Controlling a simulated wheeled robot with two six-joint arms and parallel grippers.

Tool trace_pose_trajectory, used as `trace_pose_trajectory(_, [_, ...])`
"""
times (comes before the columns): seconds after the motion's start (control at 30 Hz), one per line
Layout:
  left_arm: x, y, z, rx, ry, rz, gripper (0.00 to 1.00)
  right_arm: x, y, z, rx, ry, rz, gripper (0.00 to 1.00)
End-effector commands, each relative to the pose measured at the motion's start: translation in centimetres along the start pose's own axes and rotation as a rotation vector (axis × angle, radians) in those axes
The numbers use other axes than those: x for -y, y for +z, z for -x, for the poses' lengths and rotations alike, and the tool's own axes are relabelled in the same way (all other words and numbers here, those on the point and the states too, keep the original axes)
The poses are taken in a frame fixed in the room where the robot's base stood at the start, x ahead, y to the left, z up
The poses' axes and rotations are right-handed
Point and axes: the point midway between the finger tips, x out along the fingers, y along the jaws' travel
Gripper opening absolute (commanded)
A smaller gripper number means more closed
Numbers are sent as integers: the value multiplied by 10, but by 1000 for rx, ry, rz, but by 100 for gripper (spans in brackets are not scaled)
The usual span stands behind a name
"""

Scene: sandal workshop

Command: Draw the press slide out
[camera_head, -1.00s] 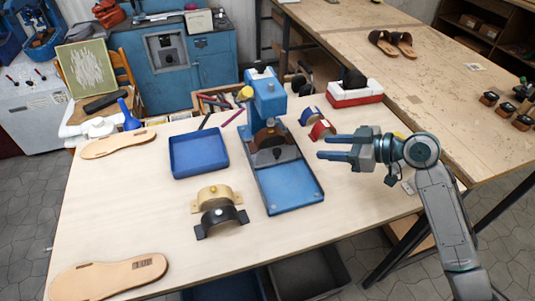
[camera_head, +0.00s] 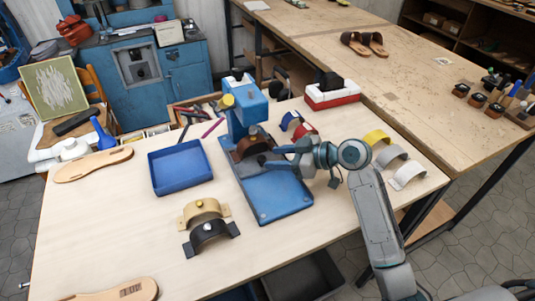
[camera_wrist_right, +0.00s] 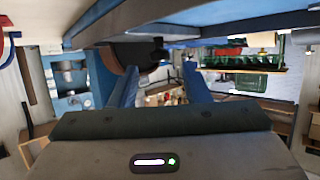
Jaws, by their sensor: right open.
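The blue press (camera_head: 243,104) stands on the worktable, its flat blue bed (camera_head: 275,196) extending toward the front. The press slide, a dark plate, lies at the back of the bed under the press head, with a curved brown strap piece (camera_head: 252,143) on it. My right gripper (camera_head: 268,159) is at the slide's right front, partly hiding it. In the right wrist view its two blue fingers (camera_wrist_right: 160,88) are apart, with a small dark knob (camera_wrist_right: 160,53) showing between and beyond them. Contact with the knob cannot be told. My left gripper is not in view.
A blue tray (camera_head: 180,167) and cream and black strap pieces (camera_head: 208,232) lie left of the bed. Blue and red strap pieces (camera_head: 298,127) stand just behind my right gripper. Yellow, grey and white pieces (camera_head: 390,155) lie to the right. The table's front middle is clear.

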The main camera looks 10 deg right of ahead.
Motion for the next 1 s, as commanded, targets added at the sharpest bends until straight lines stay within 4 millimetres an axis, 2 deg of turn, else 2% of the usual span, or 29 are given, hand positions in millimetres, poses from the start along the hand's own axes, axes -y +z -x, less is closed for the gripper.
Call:
trace_pose_trajectory(0.1, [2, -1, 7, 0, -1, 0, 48, 0, -3, -16, -2, -2, -3, 43])
trace_pose_trajectory(0.3, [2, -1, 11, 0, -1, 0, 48, 0, -1, -32, -1, -1, 0, 43])
trace_pose_trajectory(0.63, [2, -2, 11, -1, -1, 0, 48, 0, 0, -36, 0, 0, 1, 43])
trace_pose_trajectory(0.67, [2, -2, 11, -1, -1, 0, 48, 0, 0, -35, 0, 0, 1, 41])
trace_pose_trajectory(0.87, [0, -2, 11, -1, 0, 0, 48, 0, 0, -35, 0, 0, 1, 2])
trace_pose_trajectory(1.0, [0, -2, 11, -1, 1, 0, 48, 0, 0, -35, 0, 0, 1, 0])
